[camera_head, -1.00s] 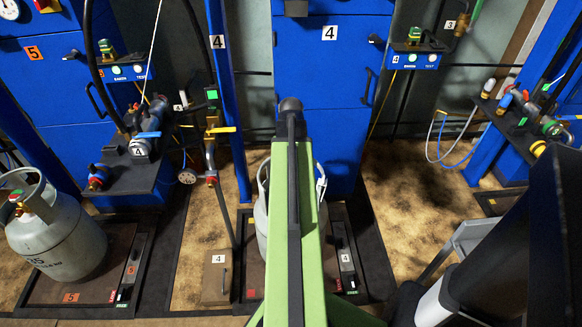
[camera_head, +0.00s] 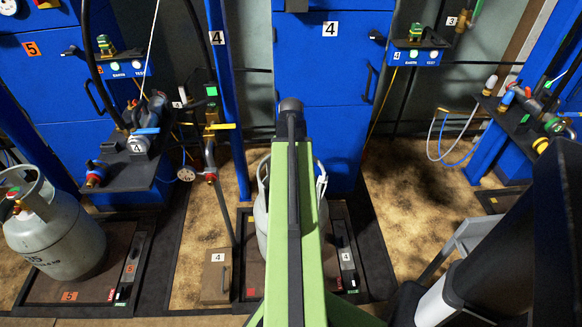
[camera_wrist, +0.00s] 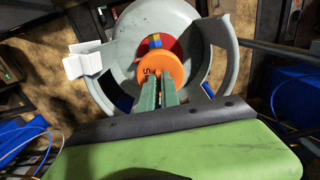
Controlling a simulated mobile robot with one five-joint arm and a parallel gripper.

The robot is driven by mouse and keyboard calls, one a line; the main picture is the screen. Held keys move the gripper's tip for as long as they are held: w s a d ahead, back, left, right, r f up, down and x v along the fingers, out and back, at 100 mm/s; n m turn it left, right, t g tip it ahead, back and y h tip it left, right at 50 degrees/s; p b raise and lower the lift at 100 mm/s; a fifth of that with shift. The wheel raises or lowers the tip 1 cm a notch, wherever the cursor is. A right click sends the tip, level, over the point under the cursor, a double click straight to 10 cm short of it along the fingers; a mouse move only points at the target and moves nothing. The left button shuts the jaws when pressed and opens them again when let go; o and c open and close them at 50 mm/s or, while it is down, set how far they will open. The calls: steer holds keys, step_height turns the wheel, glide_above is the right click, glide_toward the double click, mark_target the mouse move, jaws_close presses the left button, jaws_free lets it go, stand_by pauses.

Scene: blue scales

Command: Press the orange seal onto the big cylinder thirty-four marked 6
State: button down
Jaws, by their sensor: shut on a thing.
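My gripper (camera_wrist: 159,84) shows in the wrist view with its two green fingers shut on an orange round seal (camera_wrist: 160,66). The seal has a dark mark that I cannot read with certainty. Beyond it is the top of a grey gas cylinder (camera_wrist: 182,14) with an open collar around a red centre. The seal is in front of this centre; I cannot tell whether it touches the valve. In the head view, the cylinder (camera_head: 261,214) stands mostly hidden behind my green arm. No number on it is readable. My gripper's fingers are hidden there.
Another grey cylinder (camera_head: 60,238), marked 35, stands on the left platform. A blue cabinet marked 4 (camera_head: 328,90) stands behind. A shelf with valves (camera_head: 135,175) is at the left, and a hose-fitted pole (camera_head: 210,140) is close to my arm. Bare floor (camera_head: 415,205) lies to the right.

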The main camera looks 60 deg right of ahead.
steer(key=shift+f+b, duration=0.85)
steer(key=shift+f, duration=0.1)
steer(key=c, duration=1.5)
jaws_free()
steer(key=shift+r, duration=0.1)
step_height(320, 180, up, 17)
steer(key=p, duration=1.7)
steer(key=shift+r, duration=0.15)
